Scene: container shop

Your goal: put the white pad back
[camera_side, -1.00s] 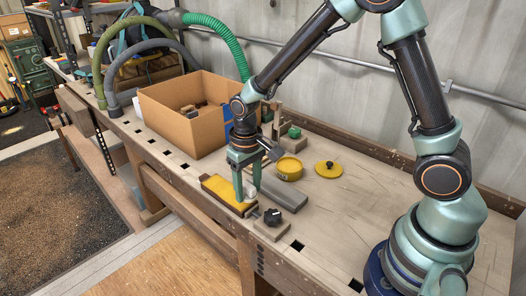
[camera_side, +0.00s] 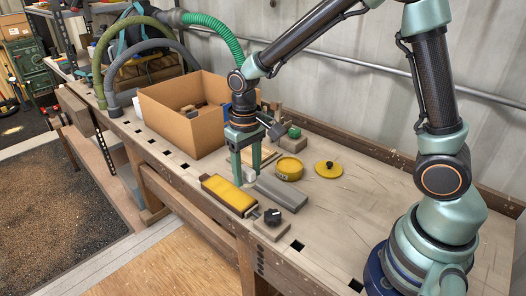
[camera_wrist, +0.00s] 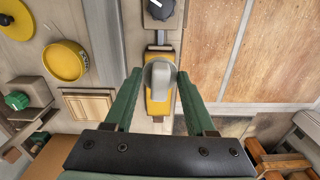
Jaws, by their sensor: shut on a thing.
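My gripper (camera_side: 246,180) points down over the bench. In the wrist view its fingers (camera_wrist: 160,78) stand either side of the small white pad (camera_wrist: 161,74), which is rounded and pale. I take the gripper as shut on it. The pad also shows between the fingers in the side view (camera_side: 250,175). A long yellow-topped block (camera_side: 228,193) lies just in front of the gripper; in the wrist view that block (camera_wrist: 158,106) appears behind and below the pad. The pad's underside is hidden, and I cannot tell its exact height above the bench.
A grey bar (camera_side: 281,192) lies right of the gripper. A black knob on a wooden base (camera_side: 272,217) is in front. A yellow tin (camera_side: 289,168), a yellow lid (camera_side: 328,170) and a green-knobbed block (camera_side: 293,141) stand behind. A cardboard box (camera_side: 205,135) stands back left. The bench's right side is clear.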

